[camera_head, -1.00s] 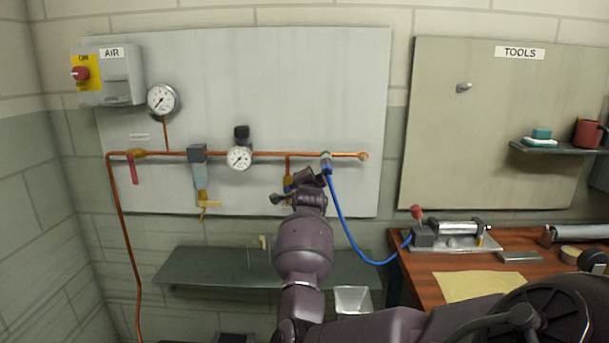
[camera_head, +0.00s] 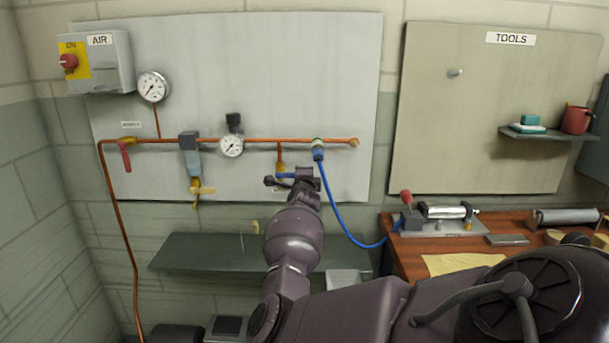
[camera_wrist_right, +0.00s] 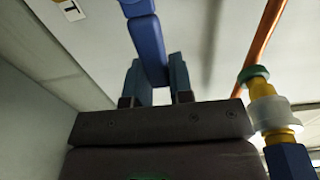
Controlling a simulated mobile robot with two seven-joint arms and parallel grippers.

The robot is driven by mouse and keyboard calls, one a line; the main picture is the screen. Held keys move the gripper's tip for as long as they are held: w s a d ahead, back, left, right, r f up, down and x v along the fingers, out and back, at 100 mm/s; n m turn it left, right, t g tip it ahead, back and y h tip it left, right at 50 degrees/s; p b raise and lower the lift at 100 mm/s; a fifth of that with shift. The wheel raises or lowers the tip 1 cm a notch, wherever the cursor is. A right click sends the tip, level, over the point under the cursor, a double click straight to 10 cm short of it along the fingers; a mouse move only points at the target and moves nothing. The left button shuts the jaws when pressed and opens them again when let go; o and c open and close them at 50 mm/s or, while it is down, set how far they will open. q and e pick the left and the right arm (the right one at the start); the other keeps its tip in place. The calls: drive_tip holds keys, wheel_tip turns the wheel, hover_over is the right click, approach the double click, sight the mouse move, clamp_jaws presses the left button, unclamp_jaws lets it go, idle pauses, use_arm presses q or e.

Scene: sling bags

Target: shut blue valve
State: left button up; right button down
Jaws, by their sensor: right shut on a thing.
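The blue valve's lever (camera_head: 286,176) sits at the lower end of a short brass branch (camera_head: 280,158) under the copper pipe. It lies roughly level in the head view, partly hidden by my right gripper. My right gripper (camera_head: 282,181) is at the lever. In the right wrist view the blue lever (camera_wrist_right: 148,45) runs down between the two fingers of the gripper (camera_wrist_right: 157,82), which is shut on it. The valve body is mostly hidden. My left gripper is not in view.
A blue hose (camera_head: 342,222) hangs from the coupling (camera_head: 318,150) just right of my gripper. A red-handled valve (camera_head: 125,158), a filter (camera_head: 190,160) and a gauge (camera_head: 231,145) are on the pipe to the left. A dark shelf (camera_head: 200,252) is below.

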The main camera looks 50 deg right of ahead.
drive_tip(key=c, duration=1)
unclamp_jaws()
drive_tip(key=shift+f, duration=0.1)
